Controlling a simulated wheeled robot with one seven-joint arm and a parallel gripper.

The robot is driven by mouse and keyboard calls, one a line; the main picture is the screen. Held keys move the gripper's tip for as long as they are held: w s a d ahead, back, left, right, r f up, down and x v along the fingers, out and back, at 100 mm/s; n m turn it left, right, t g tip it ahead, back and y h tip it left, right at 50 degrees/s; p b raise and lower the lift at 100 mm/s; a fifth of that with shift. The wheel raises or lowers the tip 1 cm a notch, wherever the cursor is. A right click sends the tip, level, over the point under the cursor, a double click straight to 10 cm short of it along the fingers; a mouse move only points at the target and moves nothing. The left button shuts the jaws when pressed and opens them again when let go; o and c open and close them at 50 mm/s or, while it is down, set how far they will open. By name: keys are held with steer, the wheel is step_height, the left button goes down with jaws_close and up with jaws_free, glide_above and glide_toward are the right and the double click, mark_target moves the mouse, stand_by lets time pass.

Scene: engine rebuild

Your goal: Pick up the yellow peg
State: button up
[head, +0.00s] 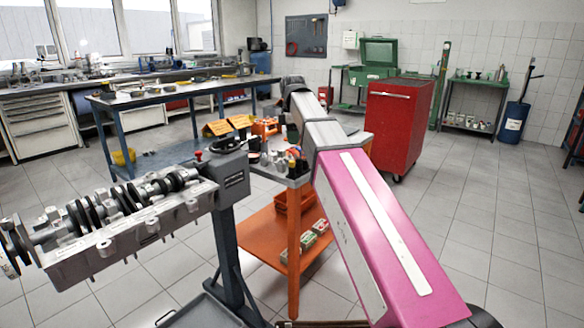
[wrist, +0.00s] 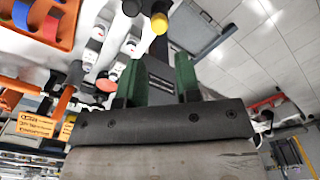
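The yellow peg (wrist: 159,22) shows in the wrist view as a round yellow end on a dark body, at the top of the picture. It lies beyond my fingertips, roughly in line with the space between them. My gripper (wrist: 160,62) has two green fingers, spread apart with nothing between them. In the head view my arm reaches over toward the orange cart, and the gripper itself cannot be made out. A small group of dark pegs (head: 293,165) stands on the cart top there; I cannot tell the yellow one for sure.
Another dark peg (wrist: 132,7) is close beside the yellow one. An orange tray (wrist: 45,22) and several metal parts are nearby. The orange cart (head: 265,240) stands beside an engine block (head: 130,235) on a stand. A red cabinet (head: 398,125) is behind; floor is clear on the right.

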step_height(320, 180, down, 9)
steer(key=shift+f, duration=0.1)
stand_by(0.5)
steer(key=shift+c, duration=0.3)
jaws_close()
